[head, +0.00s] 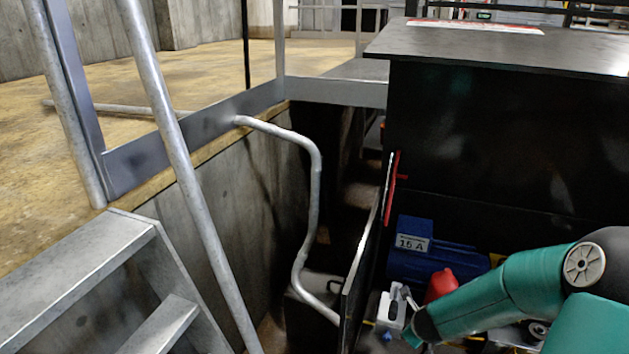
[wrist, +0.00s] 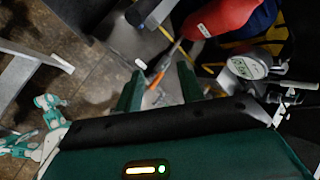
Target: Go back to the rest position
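My gripper (wrist: 160,76) shows in the wrist view with its two dark green fingers apart. Nothing is held between them; the floor and a small orange piece (wrist: 155,79) show beyond the gap. In the head view my teal arm reaches from the lower right down to the left, into the space beside the dark machine (head: 505,150). Its far end is low beside a white fitting (head: 388,312), and the fingers cannot be made out there.
A blue motor (head: 433,252) and a red part (head: 440,284) lie close to my arm. The wrist view shows a round gauge (wrist: 246,66) right of the fingers. An open panel (head: 362,255), bent handrail (head: 315,200) and metal stairs (head: 85,262) stand to the left.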

